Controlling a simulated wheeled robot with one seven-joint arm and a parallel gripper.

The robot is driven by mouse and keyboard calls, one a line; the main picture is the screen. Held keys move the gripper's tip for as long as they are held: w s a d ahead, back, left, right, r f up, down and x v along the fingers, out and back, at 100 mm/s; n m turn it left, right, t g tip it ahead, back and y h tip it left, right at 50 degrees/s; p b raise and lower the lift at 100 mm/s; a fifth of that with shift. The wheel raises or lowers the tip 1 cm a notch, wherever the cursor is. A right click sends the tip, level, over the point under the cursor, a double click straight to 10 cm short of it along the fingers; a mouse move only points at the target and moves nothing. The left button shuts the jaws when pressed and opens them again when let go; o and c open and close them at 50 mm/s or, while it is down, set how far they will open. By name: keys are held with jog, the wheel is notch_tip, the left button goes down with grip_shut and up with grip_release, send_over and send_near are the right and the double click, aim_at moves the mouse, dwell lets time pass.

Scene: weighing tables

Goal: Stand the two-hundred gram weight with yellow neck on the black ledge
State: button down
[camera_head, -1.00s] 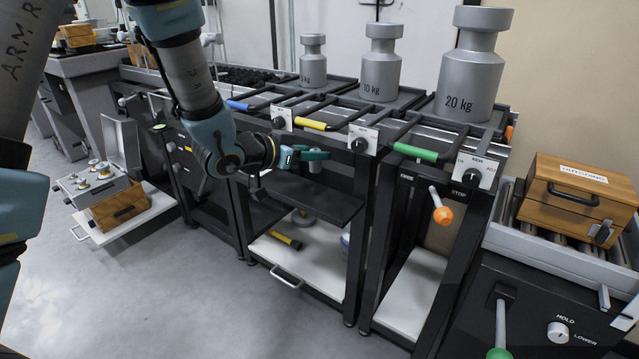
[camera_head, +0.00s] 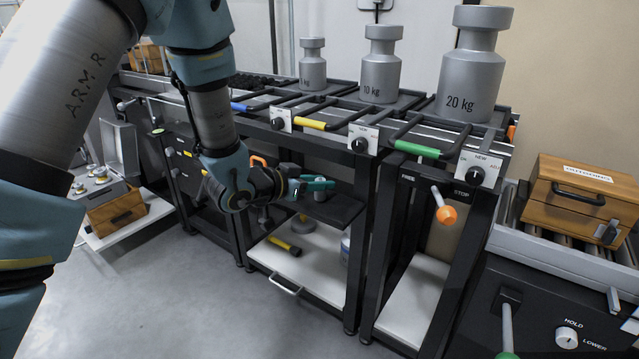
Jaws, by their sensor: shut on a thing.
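My gripper (camera_head: 318,184), with teal fingers, is shut on a small grey weight (camera_head: 320,196). The fingers hide part of the weight, and I cannot make out a yellow neck or its marking. The black ledge (camera_head: 345,212) juts out beneath the middle bench, above a white lower shelf. The held weight is upright or nearly so, over the ledge's back part. I cannot tell whether its base touches the ledge.
Big grey weights, including the 20 kg one (camera_head: 470,75), stand on the benches above. A yellow-black torch (camera_head: 284,245) lies on the white lower shelf (camera_head: 318,270). An open case (camera_head: 100,185) of small weights is at left. A wooden box (camera_head: 575,200) is at right.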

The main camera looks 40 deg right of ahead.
jog(key=c, duration=0.6)
grip_release()
jog(key=shift+f, duration=0.1)
jog(key=shift+c, duration=0.2)
jog(key=shift+r, duration=0.3)
jog(key=p+v, duration=0.2)
jog(key=v, duration=1)
jog(key=shift+f, duration=0.15)
